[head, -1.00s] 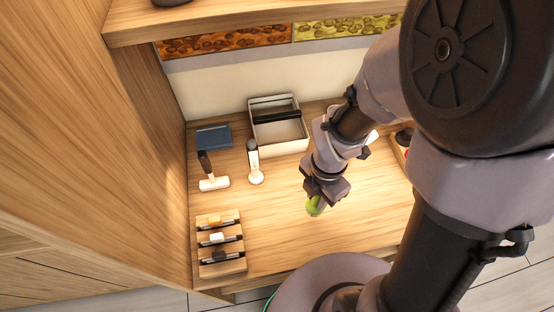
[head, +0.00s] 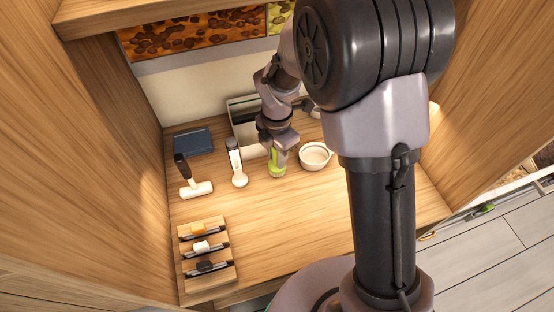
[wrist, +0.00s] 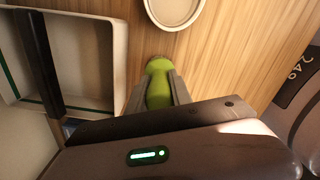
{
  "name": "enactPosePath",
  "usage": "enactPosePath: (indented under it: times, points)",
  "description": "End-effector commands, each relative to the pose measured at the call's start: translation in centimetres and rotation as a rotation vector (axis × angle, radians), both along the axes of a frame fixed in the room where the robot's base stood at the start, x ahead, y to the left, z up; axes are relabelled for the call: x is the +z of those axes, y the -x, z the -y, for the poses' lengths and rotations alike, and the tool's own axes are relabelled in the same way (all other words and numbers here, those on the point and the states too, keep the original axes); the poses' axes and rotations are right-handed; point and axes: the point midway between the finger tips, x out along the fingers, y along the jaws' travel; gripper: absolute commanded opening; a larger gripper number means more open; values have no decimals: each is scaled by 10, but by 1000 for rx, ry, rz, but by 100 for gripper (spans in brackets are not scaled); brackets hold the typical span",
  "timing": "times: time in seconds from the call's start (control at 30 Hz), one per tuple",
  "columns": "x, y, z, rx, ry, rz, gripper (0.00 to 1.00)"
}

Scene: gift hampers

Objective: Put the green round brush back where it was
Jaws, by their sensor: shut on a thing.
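My gripper (head: 277,150) is shut on the green round brush (head: 277,168), which hangs below it, upright or nearly so, just right of a white round-ended brush (head: 239,178). In the wrist view the green brush (wrist: 159,83) sits between my two fingers. I cannot tell whether its lower end touches the wooden counter (head: 305,220). Its far end is partly hidden by my fingers.
A dark-handled white brush (head: 196,189), a blue box (head: 193,141) and a wooden rack (head: 222,280) are left. The front middle counter is clear.

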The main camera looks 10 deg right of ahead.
Motion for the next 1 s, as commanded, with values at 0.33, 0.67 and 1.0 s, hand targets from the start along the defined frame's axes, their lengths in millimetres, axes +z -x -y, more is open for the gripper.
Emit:
enactPosePath:
  times: [0.33, 0.67, 1.0]
  points:
    - [-7, 0, 0, 0, -1, 1, 0]
    - [-6, 0, 0, 0, 0, 1, 48]
    - [50, 0, 0, 0, -1, 4, 48]
